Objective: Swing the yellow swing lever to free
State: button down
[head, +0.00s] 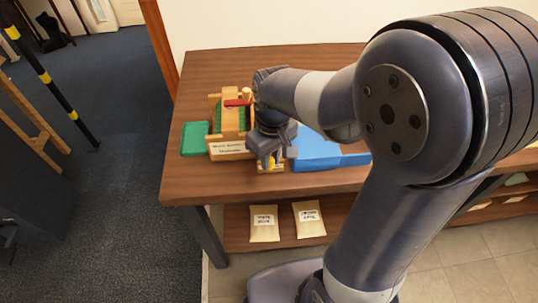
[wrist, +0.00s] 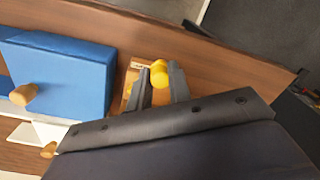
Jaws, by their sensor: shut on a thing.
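The yellow swing lever (wrist: 158,73) shows its rounded yellow knob between the fingertips of my gripper (wrist: 160,88) in the wrist view. My gripper is shut on it. In the head view the yellow knob (head: 268,162) shows just under my gripper (head: 271,154), at the front of the table. The lever stands at a small wooden base (head: 271,168) with a label. The rest of the lever is hidden by my fingers, so its angle cannot be told.
A wooden fixture (head: 231,149) with green and red parts stands left of my gripper. A green tray (head: 194,138) lies further left. A blue block (head: 318,155) with wooden knobs lies right. The front left of the wooden table (head: 190,180) is clear. Two labelled packets sit on the shelf below.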

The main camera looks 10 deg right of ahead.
aim_at(272, 158)
dwell(0.4)
jog(key=c, duration=1.6)
grip_release()
jog(key=r, duration=1.1)
jog(key=shift+w+d, duration=0.1)
jog(key=shift+d, duration=0.1)
jog(key=shift+f, duration=0.1)
jog(key=f, duration=1.1)
jog(key=shift+a, duration=0.2)
jog(key=shift+a+r, duration=0.1)
